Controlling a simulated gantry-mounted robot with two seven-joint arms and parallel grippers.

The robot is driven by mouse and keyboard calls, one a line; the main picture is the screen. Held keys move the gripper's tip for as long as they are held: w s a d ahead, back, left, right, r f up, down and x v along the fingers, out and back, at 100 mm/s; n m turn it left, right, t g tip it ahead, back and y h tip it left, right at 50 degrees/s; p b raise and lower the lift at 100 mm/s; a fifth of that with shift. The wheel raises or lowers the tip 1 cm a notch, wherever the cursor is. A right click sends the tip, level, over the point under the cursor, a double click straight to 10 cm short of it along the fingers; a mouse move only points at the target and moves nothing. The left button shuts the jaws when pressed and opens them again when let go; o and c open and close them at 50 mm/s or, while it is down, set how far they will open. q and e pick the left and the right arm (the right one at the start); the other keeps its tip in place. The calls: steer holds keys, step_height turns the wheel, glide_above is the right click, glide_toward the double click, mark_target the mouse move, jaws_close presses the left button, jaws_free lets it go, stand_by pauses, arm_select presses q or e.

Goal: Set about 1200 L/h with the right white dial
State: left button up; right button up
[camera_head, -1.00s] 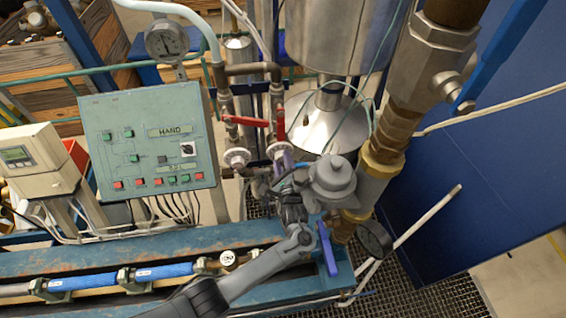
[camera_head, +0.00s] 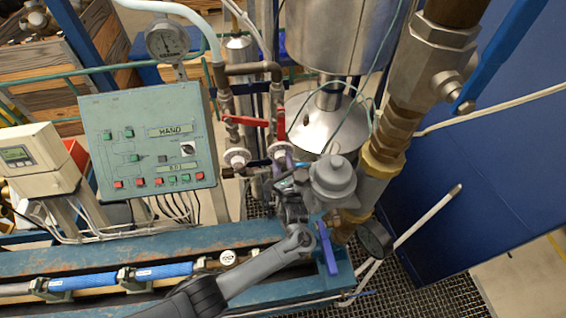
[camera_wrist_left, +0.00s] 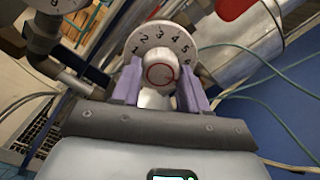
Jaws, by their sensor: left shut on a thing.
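The right white dial (camera_head: 279,150) sits on the pipework under a red valve handle, partly hidden by my left gripper (camera_head: 283,162). In the left wrist view the dial (camera_wrist_left: 166,37) shows the numbers 1 to 6 around its rim. My left gripper (camera_wrist_left: 158,90) has a purple finger on each side of the dial's central white knob (camera_wrist_left: 160,73), which carries a red mark, and is shut on it. The left white dial (camera_head: 236,158) stands beside it, clear of the gripper. My right gripper is in neither view.
Red valve handles (camera_head: 251,121) sit just above the dials. A grey meter body (camera_head: 332,180) and a blue lever (camera_head: 327,247) stand close right of my left wrist. A green control panel (camera_head: 148,143) is at left, a pressure gauge (camera_head: 167,40) above it. A blue bench runs below.

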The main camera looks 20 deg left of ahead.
arm_select(q)
steer(key=o, duration=1.1)
steer(key=shift+c, duration=0.2)
steer(key=b+v, duration=0.1)
steer(key=v, duration=0.9)
steer(key=shift+s+d, duration=0.25)
steer(key=shift+s, duration=0.1)
